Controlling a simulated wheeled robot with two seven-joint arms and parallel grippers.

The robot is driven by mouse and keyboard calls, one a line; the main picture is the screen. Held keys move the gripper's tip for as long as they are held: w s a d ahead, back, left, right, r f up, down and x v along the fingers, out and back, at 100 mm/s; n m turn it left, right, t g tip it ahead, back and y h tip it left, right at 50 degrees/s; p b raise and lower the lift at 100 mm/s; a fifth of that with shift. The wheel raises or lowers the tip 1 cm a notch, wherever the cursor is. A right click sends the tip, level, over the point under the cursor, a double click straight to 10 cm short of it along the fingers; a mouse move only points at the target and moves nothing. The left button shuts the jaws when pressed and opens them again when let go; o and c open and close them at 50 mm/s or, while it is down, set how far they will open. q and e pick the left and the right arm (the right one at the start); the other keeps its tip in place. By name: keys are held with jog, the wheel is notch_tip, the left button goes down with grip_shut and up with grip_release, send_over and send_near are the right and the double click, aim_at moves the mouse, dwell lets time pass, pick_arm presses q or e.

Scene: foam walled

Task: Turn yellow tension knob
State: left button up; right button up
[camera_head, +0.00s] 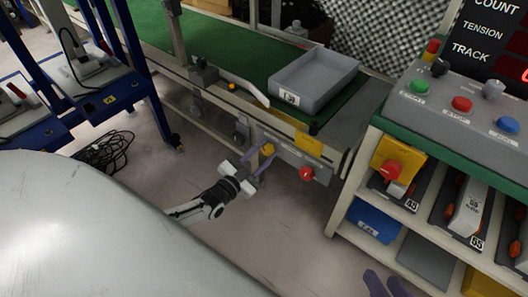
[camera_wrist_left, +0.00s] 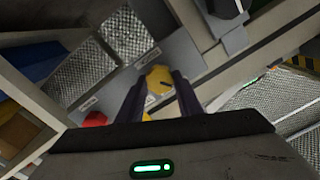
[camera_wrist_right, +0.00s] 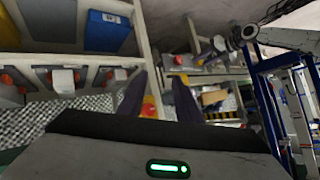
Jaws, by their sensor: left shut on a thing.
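The yellow tension knob (camera_head: 268,149) sits on the grey panel along the conveyor's side, left of a red knob (camera_head: 306,173). My left gripper (camera_head: 263,154) reaches it from the lower left, its purple fingers at the knob's sides. In the left wrist view the yellow knob (camera_wrist_left: 158,77) shows between the fingertips, with a dark mark on its face. The left gripper is shut on it. My right gripper (camera_head: 386,284) is at the bottom edge of the head view. In the right wrist view its fingers (camera_wrist_right: 160,84) stand apart with nothing held between them.
A grey tray (camera_head: 338,92) stands on the green conveyor belt. At the right is a shelf unit with a button console (camera_head: 430,107), a blue bin (camera_head: 372,222) and a yellow box with a red button (camera_head: 396,165). Black cables (camera_head: 103,151) lie on the floor; the floor between is clear.

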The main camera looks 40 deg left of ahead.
pick_arm(q)
jog(key=m, duration=0.4)
jog(key=shift+f+m, duration=0.1)
jog(key=shift+m, duration=0.3)
jog(key=m, duration=0.4)
jog(key=shift+b, duration=0.3)
jog(key=shift+m, duration=0.4)
pick_arm(e)
jog(key=shift+a+r, duration=0.1)
jog(key=shift+r, duration=0.35)
pick_arm(q)
jog(key=o, duration=1)
jog(key=shift+o, duration=0.2)
jog(key=shift+h, duration=0.3)
